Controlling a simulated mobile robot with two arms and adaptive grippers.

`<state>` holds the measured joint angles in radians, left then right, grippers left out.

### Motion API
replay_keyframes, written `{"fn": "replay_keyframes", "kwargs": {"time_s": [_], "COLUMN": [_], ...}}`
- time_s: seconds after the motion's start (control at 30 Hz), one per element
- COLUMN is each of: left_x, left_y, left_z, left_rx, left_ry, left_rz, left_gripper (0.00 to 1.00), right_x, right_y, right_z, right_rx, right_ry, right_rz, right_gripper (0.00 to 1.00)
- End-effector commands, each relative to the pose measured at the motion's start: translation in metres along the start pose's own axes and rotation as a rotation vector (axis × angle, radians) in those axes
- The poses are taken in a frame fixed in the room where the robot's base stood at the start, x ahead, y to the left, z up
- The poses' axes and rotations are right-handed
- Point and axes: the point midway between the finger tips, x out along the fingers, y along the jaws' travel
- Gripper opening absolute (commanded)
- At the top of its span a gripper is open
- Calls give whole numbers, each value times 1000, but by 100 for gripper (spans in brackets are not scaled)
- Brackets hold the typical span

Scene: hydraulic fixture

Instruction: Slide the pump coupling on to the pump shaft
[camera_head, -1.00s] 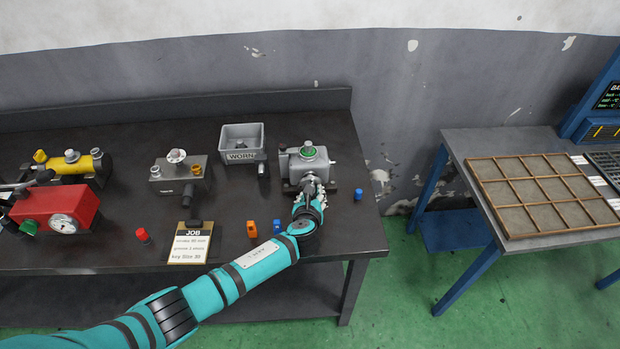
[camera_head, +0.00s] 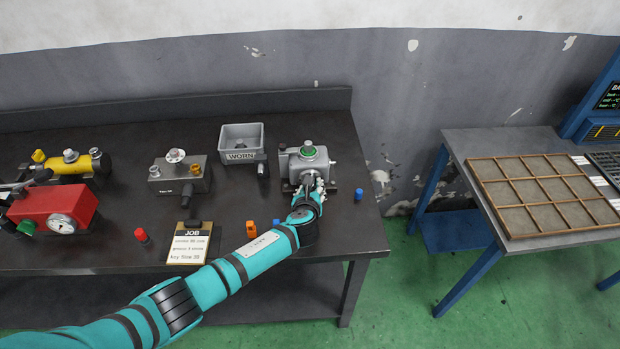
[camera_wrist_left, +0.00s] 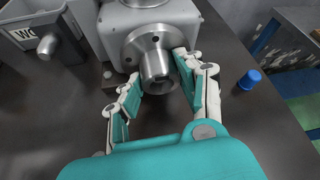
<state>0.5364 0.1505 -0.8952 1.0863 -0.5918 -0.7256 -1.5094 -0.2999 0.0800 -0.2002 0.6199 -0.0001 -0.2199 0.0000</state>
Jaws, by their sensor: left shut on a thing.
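The grey pump (camera_head: 307,165) with a green cap on top stands near the right end of the bench. My left gripper (camera_wrist_left: 161,88) is right in front of it, shut on the metal pump coupling (camera_wrist_left: 156,66). The coupling has a round flange with holes and a short hub with an open end facing my wrist. In the left wrist view the fingers lie on either side of the hub. The flange is close against the pump's front face. The pump shaft is hidden, and I cannot tell how far the coupling sits on it. My right gripper is not in view.
A blue cap (camera_wrist_left: 249,79) stands to the right. An orange piece (camera_head: 251,229) lies left of my arm. A JOB card (camera_head: 190,243) lies farther left.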

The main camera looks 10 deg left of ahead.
Motion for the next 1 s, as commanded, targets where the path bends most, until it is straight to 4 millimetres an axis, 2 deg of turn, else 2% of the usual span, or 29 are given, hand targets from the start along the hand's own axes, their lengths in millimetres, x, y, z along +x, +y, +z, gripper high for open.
{"fn": "replay_keyframes", "kwargs": {"time_s": [0.93,0.97,1.0], "left_x": [4,4,4], "left_y": [0,0,0], "left_z": [3,3,3], "left_rx": [-1,-1,-1], "left_ry": [-1,-1,-1], "left_rz": [-1,-1,-1], "left_gripper": [1,41,46], "right_x": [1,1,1], "right_y": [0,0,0], "right_z": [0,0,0], "right_rx": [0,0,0], "right_ry": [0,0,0], "right_rz": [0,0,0], "right_gripper": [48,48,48]}}
